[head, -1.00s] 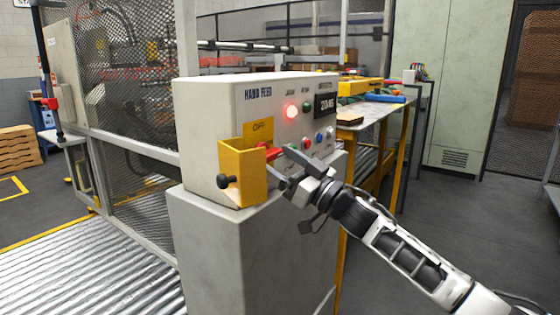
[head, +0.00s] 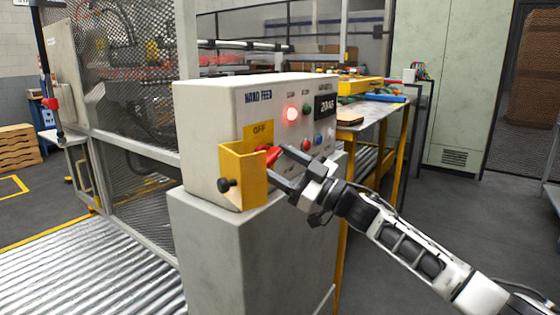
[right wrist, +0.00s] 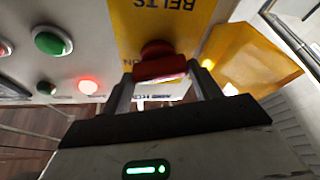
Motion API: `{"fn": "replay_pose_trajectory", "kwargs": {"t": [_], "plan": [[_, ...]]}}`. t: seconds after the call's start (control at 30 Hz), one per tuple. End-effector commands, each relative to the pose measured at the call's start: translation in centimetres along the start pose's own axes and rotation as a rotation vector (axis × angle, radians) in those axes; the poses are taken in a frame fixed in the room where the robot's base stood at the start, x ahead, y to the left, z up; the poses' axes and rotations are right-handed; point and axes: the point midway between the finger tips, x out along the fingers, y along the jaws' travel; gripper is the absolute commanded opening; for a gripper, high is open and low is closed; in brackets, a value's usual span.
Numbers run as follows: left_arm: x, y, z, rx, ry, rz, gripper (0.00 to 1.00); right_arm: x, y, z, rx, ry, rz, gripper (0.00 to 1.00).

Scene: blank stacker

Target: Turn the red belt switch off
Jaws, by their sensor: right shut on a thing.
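The red belt switch (head: 272,157) sits on the front of the grey control box, partly hidden by a yellow guard and my fingers. In the right wrist view the red switch handle (right wrist: 160,68) lies between my two fingers, against a yellow plate reading "BELTS". My left gripper is not in view.
The yellow guard (head: 245,178) with a black knob stands left of the switch. A red lamp (head: 291,114) is lit on the box (head: 206,125), near several buttons. A roller conveyor (head: 90,270) runs at lower left, and a workbench (head: 385,108) stands behind.

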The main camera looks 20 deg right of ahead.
Motion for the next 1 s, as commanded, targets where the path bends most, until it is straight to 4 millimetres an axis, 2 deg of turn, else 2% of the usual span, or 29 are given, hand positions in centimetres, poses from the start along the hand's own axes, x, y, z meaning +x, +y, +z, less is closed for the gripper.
{"fn": "replay_pose_trajectory", "kwargs": {"t": [1.0], "plan": [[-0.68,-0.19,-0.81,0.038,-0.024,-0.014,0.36,0.12,0.67,-0.38,-0.885,-0.001,-0.369,0.39]]}}
